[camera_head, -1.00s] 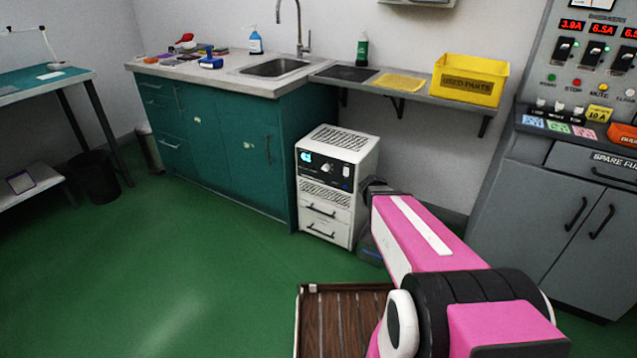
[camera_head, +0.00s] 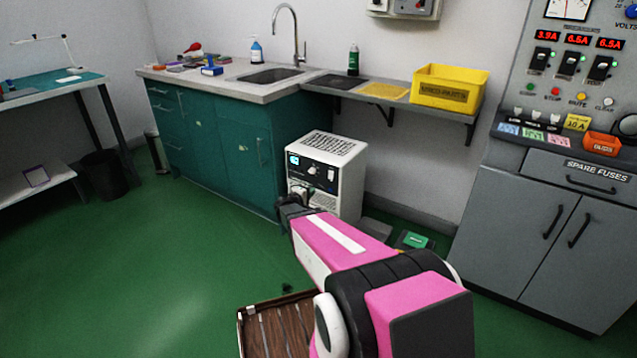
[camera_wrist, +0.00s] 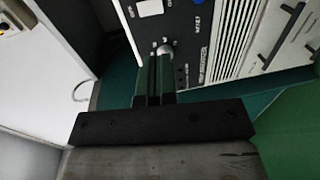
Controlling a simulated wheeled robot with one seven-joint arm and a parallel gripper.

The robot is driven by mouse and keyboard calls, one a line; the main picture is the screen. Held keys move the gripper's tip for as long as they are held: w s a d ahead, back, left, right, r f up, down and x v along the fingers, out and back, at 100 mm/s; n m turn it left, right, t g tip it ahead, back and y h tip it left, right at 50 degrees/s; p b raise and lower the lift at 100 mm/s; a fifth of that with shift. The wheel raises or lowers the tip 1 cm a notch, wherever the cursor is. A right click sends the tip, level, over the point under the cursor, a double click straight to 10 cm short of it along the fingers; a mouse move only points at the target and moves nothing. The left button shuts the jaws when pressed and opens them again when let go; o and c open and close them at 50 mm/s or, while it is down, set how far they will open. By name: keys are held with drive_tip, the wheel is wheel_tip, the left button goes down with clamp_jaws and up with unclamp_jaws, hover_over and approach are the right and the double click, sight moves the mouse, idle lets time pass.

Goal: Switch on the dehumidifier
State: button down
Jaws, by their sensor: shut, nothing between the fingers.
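The dehumidifier, a white cabinet (camera_head: 350,190) with a dark control panel (camera_head: 318,172), stands on the floor beside the teal counter. A lit display (camera_head: 293,160) is on the panel's left, with a pale knob (camera_head: 312,170) and small controls to its right. My gripper (camera_head: 288,203) is in front of the unit's lower left front, which my arm partly hides. In the wrist view my gripper (camera_wrist: 155,62) is shut and empty, its fingertips at the dark panel (camera_wrist: 178,35) close to a rounded light knob (camera_wrist: 166,48). I cannot tell whether they touch.
The teal counter (camera_head: 215,140) with sink is left of the unit. A shelf (camera_head: 400,100) with a yellow bin (camera_head: 449,88) is above right. A grey power cabinet (camera_head: 520,230) stands at right. A brown slatted platform (camera_head: 275,330) lies low in front.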

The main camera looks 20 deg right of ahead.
sight(330, 179)
drive_tip(key=x, duration=1.4)
drive_tip(key=shift+d, duration=0.1)
drive_tip(key=shift+w+d, duration=0.1)
drive_tip(key=shift+d, duration=0.05)
idle(0.3)
